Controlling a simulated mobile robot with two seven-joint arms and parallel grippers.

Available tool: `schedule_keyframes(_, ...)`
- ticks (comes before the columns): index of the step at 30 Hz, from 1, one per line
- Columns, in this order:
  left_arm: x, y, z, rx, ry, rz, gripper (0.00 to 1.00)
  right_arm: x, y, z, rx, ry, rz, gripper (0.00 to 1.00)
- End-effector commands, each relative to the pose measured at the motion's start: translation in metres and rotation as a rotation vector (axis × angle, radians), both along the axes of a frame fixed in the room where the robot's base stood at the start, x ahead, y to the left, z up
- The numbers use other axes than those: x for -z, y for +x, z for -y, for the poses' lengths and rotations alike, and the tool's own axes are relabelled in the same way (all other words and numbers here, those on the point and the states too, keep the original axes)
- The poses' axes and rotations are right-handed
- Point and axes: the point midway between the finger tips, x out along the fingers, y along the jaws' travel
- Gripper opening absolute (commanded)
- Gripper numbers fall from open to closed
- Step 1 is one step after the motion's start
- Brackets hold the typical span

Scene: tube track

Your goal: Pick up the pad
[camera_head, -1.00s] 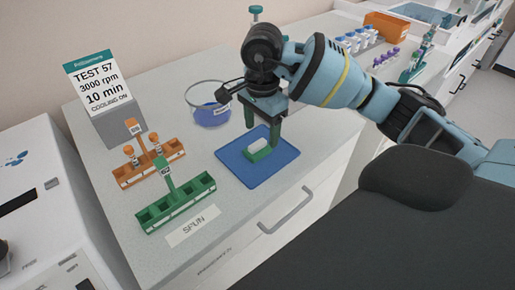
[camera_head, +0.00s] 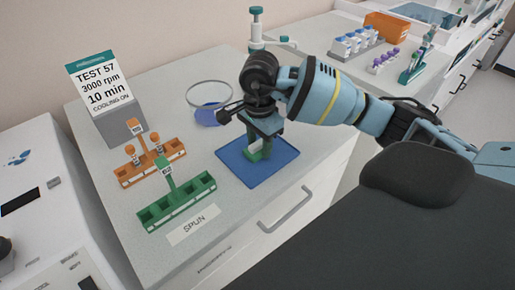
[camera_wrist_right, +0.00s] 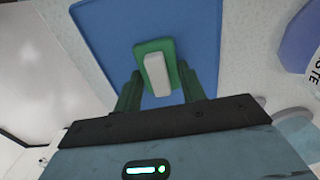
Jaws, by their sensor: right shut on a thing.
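The pad is a small green block with a white top. It shows clearly in the right wrist view (camera_wrist_right: 156,72) and is mostly hidden behind my gripper in the head view (camera_head: 255,156). It is over the blue mat (camera_head: 233,162); I cannot tell whether it still touches the mat. My right gripper (camera_head: 260,147) points down over the mat. In the right wrist view its two green fingers (camera_wrist_right: 160,86) stand on either side of the pad, shut on it. My left gripper is not in view.
A green rack (camera_head: 178,204) and an orange rack (camera_head: 151,165) stand left of the mat, near a SPUN label (camera_head: 193,226). A round clear container with blue contents (camera_head: 207,113) stands behind the mat. The TEST 57 sign (camera_head: 99,90) is at the back left.

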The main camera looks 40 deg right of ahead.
Motion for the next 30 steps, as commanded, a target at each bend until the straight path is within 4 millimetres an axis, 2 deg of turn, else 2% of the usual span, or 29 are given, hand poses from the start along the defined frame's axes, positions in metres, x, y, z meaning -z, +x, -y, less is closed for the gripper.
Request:
schedule_keyframes(13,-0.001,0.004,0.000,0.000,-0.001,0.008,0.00,-0.006,0.001,0.000,0.000,0.000,0.002,0.18)
schedule_keyframes(20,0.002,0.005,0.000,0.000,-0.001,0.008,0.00,-0.035,0.001,0.000,-0.001,0.000,0.004,0.18)
schedule_keyframes(30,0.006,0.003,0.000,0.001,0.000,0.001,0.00,-0.042,-0.061,-0.050,-0.009,0.000,0.001,0.18)
